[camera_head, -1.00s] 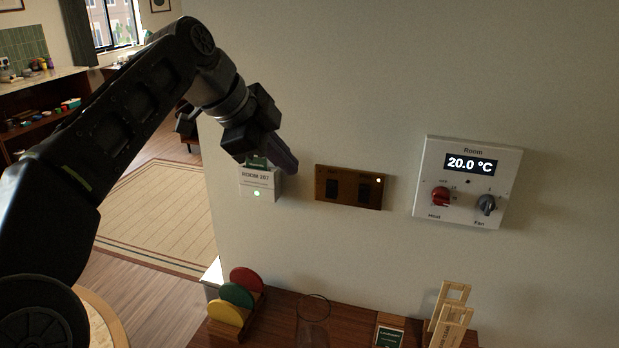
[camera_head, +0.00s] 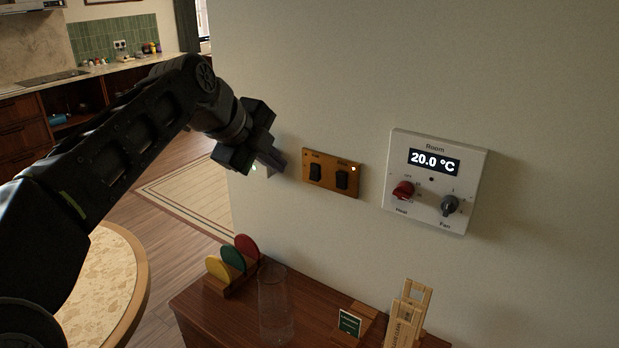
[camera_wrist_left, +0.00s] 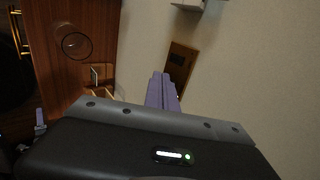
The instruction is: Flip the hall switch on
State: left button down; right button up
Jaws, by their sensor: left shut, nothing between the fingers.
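The switch plate (camera_head: 330,187) is a brass-coloured panel on the wall with two dark rockers, a left rocker (camera_head: 315,171) and a right rocker (camera_head: 342,180). A small light glows at its upper right; the labels above the rockers are too small to read surely. My left gripper (camera_head: 278,163) is shut and empty, just left of the plate and apart from it in the picture. In the left wrist view the shut fingers (camera_wrist_left: 162,92) point toward the plate (camera_wrist_left: 179,64), which is partly covered.
A white thermostat (camera_head: 435,180) reading 20.0 °C is right of the plate. My gripper mostly hides the room card holder. Below, a wooden cabinet top (camera_head: 215,312) bears coloured discs (camera_head: 232,259), a clear glass (camera_head: 276,305) and a wooden rack (camera_head: 408,312).

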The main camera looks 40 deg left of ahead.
pick_arm(q)
jog(key=a, duration=0.1)
jog(key=p, duration=0.2)
send_near(313, 181)
notch_tip(313, 181, down, 4)
jog(key=w+p, duration=0.1)
jog(key=w, duration=0.1)
jog(key=w+p, duration=0.1)
jog(key=w, duration=0.1)
jog(key=shift+f, duration=0.2)
pick_arm(e)
jog(key=r, duration=0.3)
jog(key=shift+s+r, duration=0.25)
jog(key=shift+s, duration=0.05)
jog(key=shift+f, duration=0.1)
